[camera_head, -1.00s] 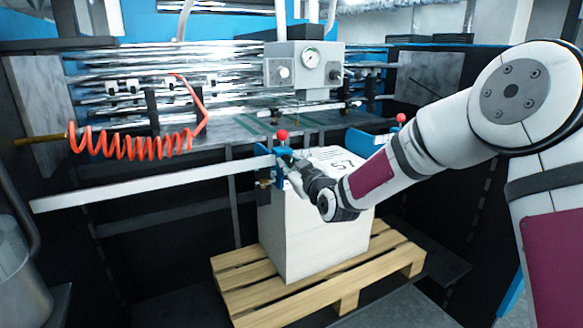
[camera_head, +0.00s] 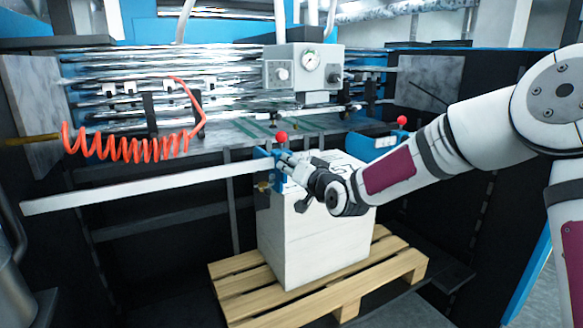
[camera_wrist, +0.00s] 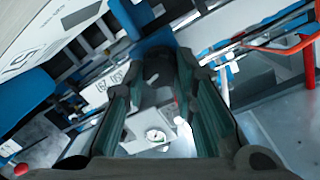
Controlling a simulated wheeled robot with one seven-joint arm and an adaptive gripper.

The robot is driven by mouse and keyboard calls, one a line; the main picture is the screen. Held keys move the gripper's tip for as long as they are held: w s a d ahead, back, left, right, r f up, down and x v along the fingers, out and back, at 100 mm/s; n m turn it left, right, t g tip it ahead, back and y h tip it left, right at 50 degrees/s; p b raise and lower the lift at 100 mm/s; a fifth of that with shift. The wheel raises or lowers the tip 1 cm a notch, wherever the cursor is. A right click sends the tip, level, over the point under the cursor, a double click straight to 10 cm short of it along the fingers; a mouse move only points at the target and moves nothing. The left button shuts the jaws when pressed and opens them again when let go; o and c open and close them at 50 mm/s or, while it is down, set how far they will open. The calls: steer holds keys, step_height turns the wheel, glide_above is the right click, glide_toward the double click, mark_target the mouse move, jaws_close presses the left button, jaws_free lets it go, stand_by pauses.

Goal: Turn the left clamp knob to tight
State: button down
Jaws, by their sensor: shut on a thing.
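The left clamp is a blue block (camera_head: 265,155) with a red ball (camera_head: 281,136) on top, above the left front corner of the white stack. My gripper (camera_head: 284,160) is at the right side of this block, just below the red ball. It is shut on the left clamp's knob, which the fingers mostly hide. In the wrist view my gripper's dark green fingers (camera_wrist: 165,60) reach up to the blue clamp body (camera_wrist: 150,38). The knob's turn marks cannot be read.
A white stack (camera_head: 300,240) stands on a wooden pallet (camera_head: 240,290) below my gripper. A long pale bar (camera_head: 140,188) runs left from the clamp. An orange coiled hose (camera_head: 120,148) hangs at left. A gauge box (camera_head: 300,68) is behind. A second clamp's red ball (camera_head: 402,120) is at right.

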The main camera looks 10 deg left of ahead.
steer(key=shift+m, duration=1.1)
steer(key=c, duration=1.3)
jaws_free()
steer(key=f+v, duration=0.1)
steer(key=v, duration=1.1)
steer(key=shift+d+r, duration=0.15)
steer(key=shift+r, duration=0.25)
steer(key=shift+w, duration=0.1)
